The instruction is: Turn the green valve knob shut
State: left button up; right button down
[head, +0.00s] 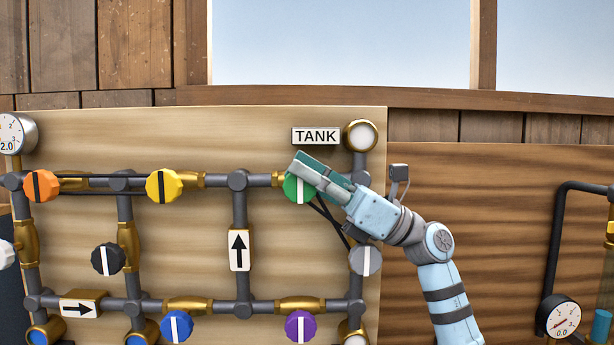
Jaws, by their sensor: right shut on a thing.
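The green valve knob (292,193) sits on the upper grey pipe, below the TANK sign (316,136). It has a white stripe that looks close to upright. My right gripper (300,170) reaches in from the right and is shut on the green knob, covering its upper and right parts. My left gripper is not in view.
An orange knob (40,186) and a yellow knob (164,186) share the upper pipe. Black (107,259), grey (365,260), blue (177,326) and purple (300,326) knobs sit lower. Gauges (562,316) show at both sides.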

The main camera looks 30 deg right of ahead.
jog(key=c, duration=1.6)
grip_release()
jog(key=shift+o, duration=0.2)
notch_tip(320, 180, up, 10)
jog(key=shift+r, duration=0.1)
jog(key=shift+w, duration=0.1)
